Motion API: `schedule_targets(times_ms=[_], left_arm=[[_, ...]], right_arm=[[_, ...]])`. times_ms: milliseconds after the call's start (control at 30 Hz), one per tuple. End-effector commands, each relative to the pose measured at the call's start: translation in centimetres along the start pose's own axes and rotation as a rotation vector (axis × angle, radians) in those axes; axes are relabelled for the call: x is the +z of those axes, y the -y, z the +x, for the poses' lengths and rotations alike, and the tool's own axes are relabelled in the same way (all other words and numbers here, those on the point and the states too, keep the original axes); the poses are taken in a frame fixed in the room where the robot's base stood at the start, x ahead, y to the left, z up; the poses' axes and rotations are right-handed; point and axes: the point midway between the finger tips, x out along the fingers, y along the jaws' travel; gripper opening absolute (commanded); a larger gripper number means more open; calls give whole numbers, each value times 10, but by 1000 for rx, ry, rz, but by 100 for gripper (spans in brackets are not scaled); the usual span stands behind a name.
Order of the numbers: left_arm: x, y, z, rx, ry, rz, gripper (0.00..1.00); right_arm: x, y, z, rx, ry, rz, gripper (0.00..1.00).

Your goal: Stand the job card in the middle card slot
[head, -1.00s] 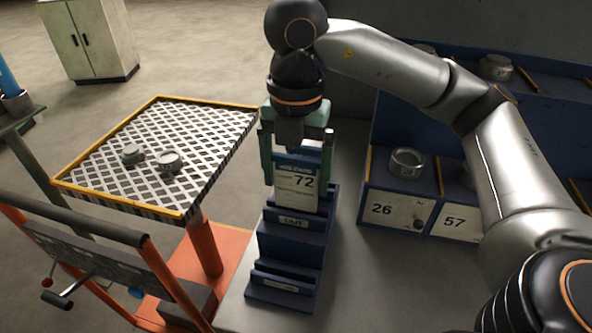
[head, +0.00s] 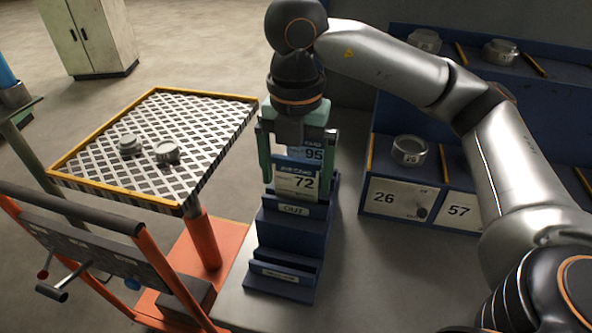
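The job card (head: 296,184), white with a blue header and the number 72, stands upright at the middle slot of the blue stepped card rack (head: 287,240). Its lower edge is hidden behind the plate marked OUT, so its depth is unclear. My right gripper (head: 297,178) points down over the rack, its green fingers at the card's two side edges, and appears shut on it. Another card (head: 313,153), marked 95, stands behind, partly hidden by my gripper. The front slot holds no card. My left gripper is not in view.
Right of the rack, a blue shelf (head: 366,168) holds metal rings (head: 409,151) above plates marked 26 and 57. At left, an orange-rimmed mesh table (head: 205,138) carries two small metal pieces. An orange-framed cart handle (head: 75,212) is at lower left. Bare bench shows right of the rack.

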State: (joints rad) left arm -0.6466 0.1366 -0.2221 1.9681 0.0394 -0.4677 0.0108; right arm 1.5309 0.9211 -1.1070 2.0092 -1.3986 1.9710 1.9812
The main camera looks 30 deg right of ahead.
Motion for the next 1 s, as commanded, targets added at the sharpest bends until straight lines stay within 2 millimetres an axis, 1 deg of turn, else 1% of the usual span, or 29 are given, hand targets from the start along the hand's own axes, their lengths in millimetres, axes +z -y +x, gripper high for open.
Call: schedule_targets(times_ms=[167, 267, 367, 600, 700, 833, 1000], left_arm=[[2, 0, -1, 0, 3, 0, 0], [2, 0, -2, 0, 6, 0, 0], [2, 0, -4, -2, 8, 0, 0], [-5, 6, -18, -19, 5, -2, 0], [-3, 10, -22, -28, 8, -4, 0], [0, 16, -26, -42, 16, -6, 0], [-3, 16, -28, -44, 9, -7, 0]], right_arm=[[0, 0, -3, 1, 1, 0, 100], [0, 0, -12, 3, 3, 1, 100], [0, -1, -31, 5, 2, 0, 100], [0, 0, -81, 4, 4, 1, 100], [0, 0, -98, 3, 3, 0, 100], [0, 0, -115, 2, 2, 1, 100], [0, 0, -124, 0, 0, 0, 100]])
